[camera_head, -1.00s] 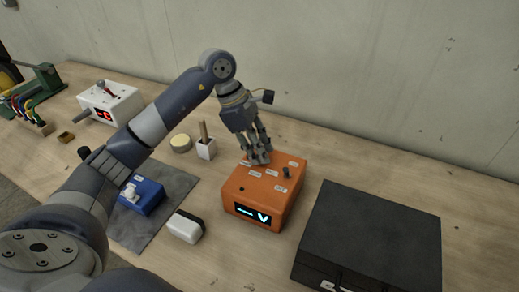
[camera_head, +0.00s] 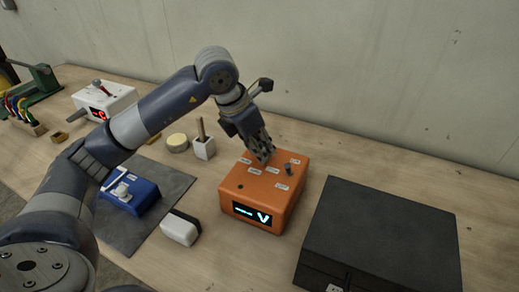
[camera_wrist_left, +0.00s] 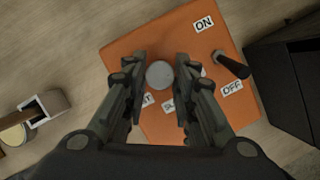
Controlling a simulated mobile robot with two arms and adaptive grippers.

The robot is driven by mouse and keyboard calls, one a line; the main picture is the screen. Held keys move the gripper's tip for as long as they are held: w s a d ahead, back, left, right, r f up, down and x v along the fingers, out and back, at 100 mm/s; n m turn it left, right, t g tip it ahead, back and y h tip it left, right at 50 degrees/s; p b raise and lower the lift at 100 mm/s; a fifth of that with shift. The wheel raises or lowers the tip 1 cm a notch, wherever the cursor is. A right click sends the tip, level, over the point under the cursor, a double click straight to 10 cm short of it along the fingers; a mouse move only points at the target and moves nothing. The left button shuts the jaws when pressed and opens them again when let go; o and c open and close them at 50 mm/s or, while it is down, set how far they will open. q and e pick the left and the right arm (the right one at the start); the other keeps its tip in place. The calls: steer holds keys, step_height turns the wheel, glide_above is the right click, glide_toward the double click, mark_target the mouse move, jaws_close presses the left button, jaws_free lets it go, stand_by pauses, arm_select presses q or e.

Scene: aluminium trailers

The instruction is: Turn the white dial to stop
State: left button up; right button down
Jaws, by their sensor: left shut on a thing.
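The orange box (camera_head: 257,203) stands on the bench with a lit display (camera_head: 252,214) on its front face. In the left wrist view, a pale round dial (camera_wrist_left: 159,75) sits on the top of the box, between the fingers. My left gripper (camera_head: 264,158) comes down from above and is shut on this dial, one finger on each side. In the head view the fingers hide the dial. Labels by the dial are partly covered by the fingers, so I cannot read which one it points to. My right gripper is not in view.
A dark toggle lever (camera_wrist_left: 232,64) with ON and OFF labels stands close to the right finger. A black case (camera_head: 382,238) is to the right. A blue box (camera_head: 133,199), a white-and-black block (camera_head: 180,228) and a white cup (camera_head: 204,149) are to the left.

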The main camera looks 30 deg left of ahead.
arm_select(q)
steer(key=shift+n+y, duration=0.3)
steer(key=shift+n, duration=0.5)
steer(key=shift+b, duration=0.3)
steer(key=o, duration=1)
steer(key=shift+o, duration=0.2)
steer(key=shift+r, duration=0.1)
steer(key=v, duration=1.2)
steer(key=shift+s, duration=0.2)
steer(key=shift+d, duration=0.1)
